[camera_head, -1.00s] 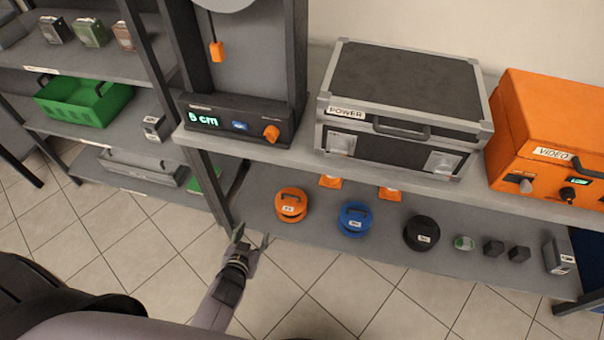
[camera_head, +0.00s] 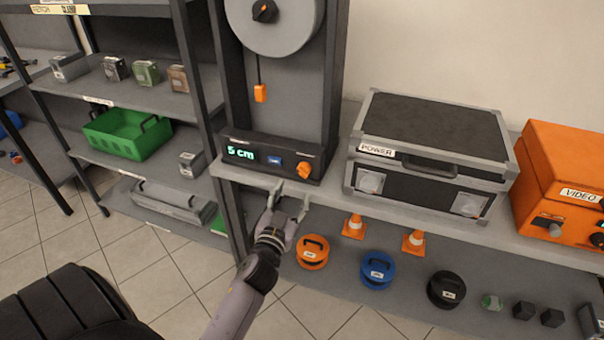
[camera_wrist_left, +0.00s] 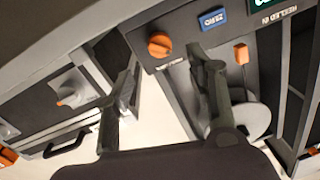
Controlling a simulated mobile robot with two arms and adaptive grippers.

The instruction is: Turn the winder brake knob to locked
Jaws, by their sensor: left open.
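The winder has a dark front panel (camera_head: 236,140) with a green "5 cm" display, a blue button and an orange knob (camera_head: 304,170) at its right end. In the left wrist view the orange knob (camera_wrist_left: 160,44) appears beyond and between the fingertips, with a small label beside it that I cannot read. My left gripper (camera_head: 291,197) is open and empty, just in front of and below the panel, apart from the knob. In the left wrist view its two fingers (camera_wrist_left: 164,56) are spread wide. My right gripper is not in view.
The winder's reel (camera_head: 290,30), with a black knob, and a hanging orange tab (camera_head: 261,93) are above the panel. A POWER case (camera_head: 430,115) stands right of it. The orange VIDEO box (camera_head: 560,150) is farther right.

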